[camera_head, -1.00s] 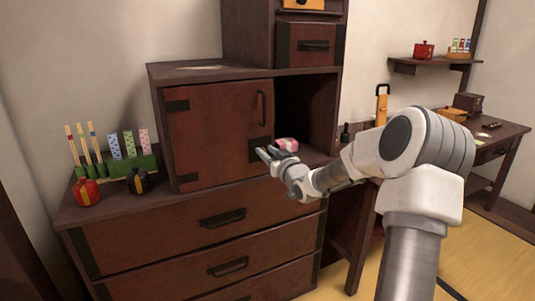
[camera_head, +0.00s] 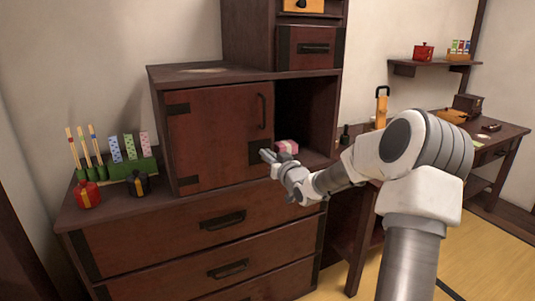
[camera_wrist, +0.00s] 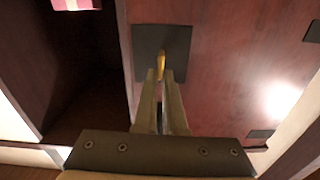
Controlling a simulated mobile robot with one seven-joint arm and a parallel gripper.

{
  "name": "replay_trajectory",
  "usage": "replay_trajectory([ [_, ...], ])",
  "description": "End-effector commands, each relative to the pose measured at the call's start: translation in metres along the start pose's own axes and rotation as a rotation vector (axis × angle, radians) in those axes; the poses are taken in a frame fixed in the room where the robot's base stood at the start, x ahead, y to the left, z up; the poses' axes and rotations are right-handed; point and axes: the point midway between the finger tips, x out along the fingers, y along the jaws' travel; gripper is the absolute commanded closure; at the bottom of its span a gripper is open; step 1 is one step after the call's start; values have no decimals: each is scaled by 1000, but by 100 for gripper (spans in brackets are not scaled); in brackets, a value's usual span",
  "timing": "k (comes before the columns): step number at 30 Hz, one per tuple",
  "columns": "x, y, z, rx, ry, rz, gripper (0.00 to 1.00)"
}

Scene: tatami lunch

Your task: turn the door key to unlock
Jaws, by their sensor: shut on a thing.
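The cabinet door (camera_head: 215,125) is reddish-brown wood with a dark handle and appears closed, beside an open compartment. A dark square lock plate (camera_head: 256,152) sits at its lower right corner. In the wrist view the lock plate (camera_wrist: 178,42) has a small golden key (camera_wrist: 161,64) standing out from it. My gripper (camera_head: 265,154) is at the lock plate. In the wrist view my gripper (camera_wrist: 164,76) has its two fingertips closed on the key, which they partly hide.
A pink wrapped box (camera_head: 287,147) sits in the open compartment (camera_head: 305,115) just right of the door; it also shows at the top of the wrist view (camera_wrist: 76,4). A green rack (camera_head: 135,169) and small pouches stand left on the chest top. Drawers with dark handles (camera_head: 222,218) lie below.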

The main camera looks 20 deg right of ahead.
Motion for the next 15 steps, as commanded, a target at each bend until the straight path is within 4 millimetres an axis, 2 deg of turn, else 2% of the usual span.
replay_trajectory([
  [15,0,6,-1,432,-3,1,100],
])
